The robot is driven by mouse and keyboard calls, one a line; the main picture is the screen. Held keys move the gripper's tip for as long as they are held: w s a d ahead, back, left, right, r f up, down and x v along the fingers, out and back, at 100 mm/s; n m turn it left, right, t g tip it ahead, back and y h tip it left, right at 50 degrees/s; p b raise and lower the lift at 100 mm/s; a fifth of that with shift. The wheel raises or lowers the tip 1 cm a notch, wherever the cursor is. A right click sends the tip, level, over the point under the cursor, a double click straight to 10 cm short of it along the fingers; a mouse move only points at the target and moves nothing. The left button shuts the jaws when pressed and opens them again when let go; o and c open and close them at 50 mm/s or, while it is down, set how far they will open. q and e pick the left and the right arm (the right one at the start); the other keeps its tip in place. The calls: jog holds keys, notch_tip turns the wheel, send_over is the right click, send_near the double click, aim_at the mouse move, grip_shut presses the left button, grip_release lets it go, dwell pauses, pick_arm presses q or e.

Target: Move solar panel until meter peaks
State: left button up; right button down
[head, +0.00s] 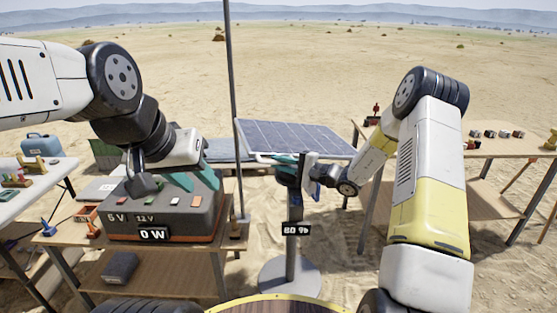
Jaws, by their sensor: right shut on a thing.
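The solar panel (300,137) is a dark blue gridded sheet with a light frame, tilted on top of a grey post (292,255) with a round base. A small display on the post (296,229) appears to read 80 %. My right gripper (288,166) is at the panel's lower front edge, shut on the panel's frame or handle; the exact contact is partly hidden. The meter box (160,213) is dark with an orange base and shows 0 W, with 6 V and 12 V labels. My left gripper (193,177) is over the box's top, its teal fingers apart.
The box stands on a wooden table (200,258) with small coloured pieces. A white table (40,195) is at the left, and a wooden table (490,143) with small items is at the right. A thin pole (233,90) rises behind the box. Open sand lies beyond.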

dwell(0.5)
jog(key=shift+w+d+r+m+t+y, duration=0.1)
jog(key=shift+d+r+m+y, duration=0.15)
jog(key=shift+r, duration=0.15)
jog(key=shift+s+d+r+m+t+y, duration=0.1)
jog(key=shift+r+m+y, duration=0.05)
jog(key=shift+r+m, duration=0.2)
jog(key=shift+w+d+r+m+t+y, duration=0.1)
jog(key=shift+d+r+m+y, duration=0.1)
jog(key=shift+r, duration=0.2)
jog(key=c, duration=1.4)
grip_release()
jog(key=shift+c, duration=0.2)
jog(key=v, duration=0.7)
jog(key=shift+s+d, duration=0.2)
jog(key=shift+d, duration=0.15)
